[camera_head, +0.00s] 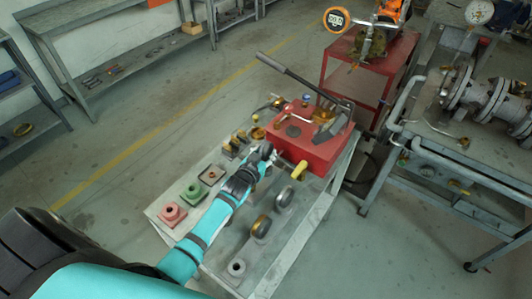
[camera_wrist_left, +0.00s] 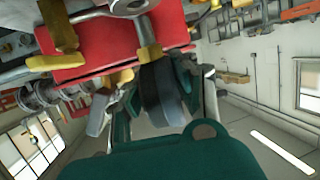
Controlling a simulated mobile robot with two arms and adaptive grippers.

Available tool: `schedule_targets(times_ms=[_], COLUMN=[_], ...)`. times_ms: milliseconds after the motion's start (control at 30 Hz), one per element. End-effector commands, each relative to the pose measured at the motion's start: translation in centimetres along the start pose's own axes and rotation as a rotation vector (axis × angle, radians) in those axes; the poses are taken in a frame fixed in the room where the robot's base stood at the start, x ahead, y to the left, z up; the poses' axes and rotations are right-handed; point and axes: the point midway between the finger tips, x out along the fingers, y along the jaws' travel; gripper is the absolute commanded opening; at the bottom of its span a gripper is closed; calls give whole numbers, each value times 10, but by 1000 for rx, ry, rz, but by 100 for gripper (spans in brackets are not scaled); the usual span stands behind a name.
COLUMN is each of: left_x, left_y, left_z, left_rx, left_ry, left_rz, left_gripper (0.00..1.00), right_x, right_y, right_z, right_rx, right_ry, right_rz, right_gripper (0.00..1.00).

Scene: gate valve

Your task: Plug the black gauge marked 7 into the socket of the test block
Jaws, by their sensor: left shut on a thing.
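The red test block (camera_head: 300,148) stands on the grey cart, and its red side also shows in the left wrist view (camera_wrist_left: 105,52). My left gripper (camera_head: 268,156) is beside the block's near left side. In the left wrist view, my left gripper (camera_wrist_left: 162,92) is shut on a dark round gauge (camera_wrist_left: 160,98). The gauge's brass stem (camera_wrist_left: 149,52) points toward the red block. I cannot tell whether the stem is in the socket. The gauge's face and any 7 on it are hidden. My right gripper is not in view.
A yellow handle (camera_head: 300,170) juts from the block's front. A long lever (camera_head: 288,72) rises above the block.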

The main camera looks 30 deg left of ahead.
Motion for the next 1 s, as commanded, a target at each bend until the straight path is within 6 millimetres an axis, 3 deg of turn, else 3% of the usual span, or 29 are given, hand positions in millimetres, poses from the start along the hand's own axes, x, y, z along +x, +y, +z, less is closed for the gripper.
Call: schedule_targets(times_ms=[1000], left_x=[8], left_y=[0], left_z=[25], left_rx=[0], left_ry=[2], left_rz=[0], left_gripper=[0], right_x=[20], right_y=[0], right_z=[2], right_rx=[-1], right_ry=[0], right_rz=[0], right_gripper=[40])
